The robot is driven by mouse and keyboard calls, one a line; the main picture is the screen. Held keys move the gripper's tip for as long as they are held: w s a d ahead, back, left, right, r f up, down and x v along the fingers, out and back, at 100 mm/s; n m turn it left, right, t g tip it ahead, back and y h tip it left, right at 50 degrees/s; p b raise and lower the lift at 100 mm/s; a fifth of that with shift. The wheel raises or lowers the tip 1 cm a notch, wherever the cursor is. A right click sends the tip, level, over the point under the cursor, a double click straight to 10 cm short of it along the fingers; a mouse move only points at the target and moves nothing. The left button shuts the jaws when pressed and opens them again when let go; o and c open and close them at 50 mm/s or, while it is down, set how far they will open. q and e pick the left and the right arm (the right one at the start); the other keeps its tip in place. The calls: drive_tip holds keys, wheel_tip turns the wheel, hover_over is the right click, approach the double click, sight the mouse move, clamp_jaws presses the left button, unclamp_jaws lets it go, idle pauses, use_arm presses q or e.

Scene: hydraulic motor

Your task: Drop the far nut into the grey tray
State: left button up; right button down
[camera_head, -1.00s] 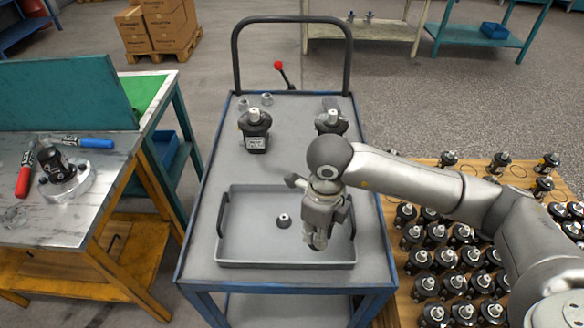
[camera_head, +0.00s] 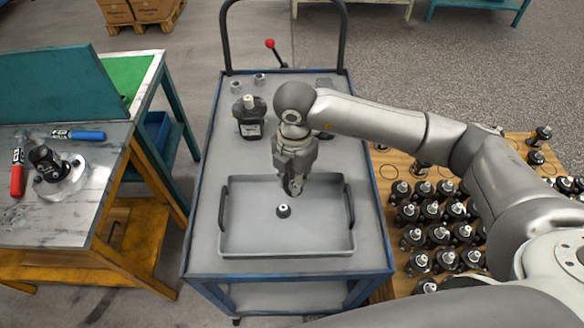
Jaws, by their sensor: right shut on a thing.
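The grey tray (camera_head: 238,249) lies on the front half of the cart. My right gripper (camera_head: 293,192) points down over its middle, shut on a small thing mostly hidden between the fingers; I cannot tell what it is. A small dark cone-shaped part with a pale top (camera_head: 283,211) sits in the tray, just below and left of the fingertips in the picture. Two small grey nuts stand at the cart's back left: the farther nut (camera_head: 260,79) and the nearer nut (camera_head: 236,87). My left gripper is not in view.
A black motor (camera_head: 249,118) stands on the cart (camera_head: 207,208) behind the tray; another is mostly hidden behind my right arm. A pallet with several motors (camera_head: 437,236) is at the right. A workbench (camera_head: 95,200) with a flanged part (camera_head: 62,178) and markers is at the left.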

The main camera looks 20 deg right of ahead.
drive_tip(key=shift+w+f, duration=0.1)
drive_tip(key=shift+f, duration=0.05)
wheel_tip(320, 180, down, 6)
drive_tip(key=b, duration=0.4)
drive_tip(key=shift+r, duration=0.2)
drive_tip(key=c, duration=1.3)
unclamp_jaws()
drive_tip(key=shift+o, duration=0.2)
drive_tip(key=shift+r, duration=0.15)
wheel_tip(320, 180, up, 12)
drive_tip(key=shift+f, duration=0.1)
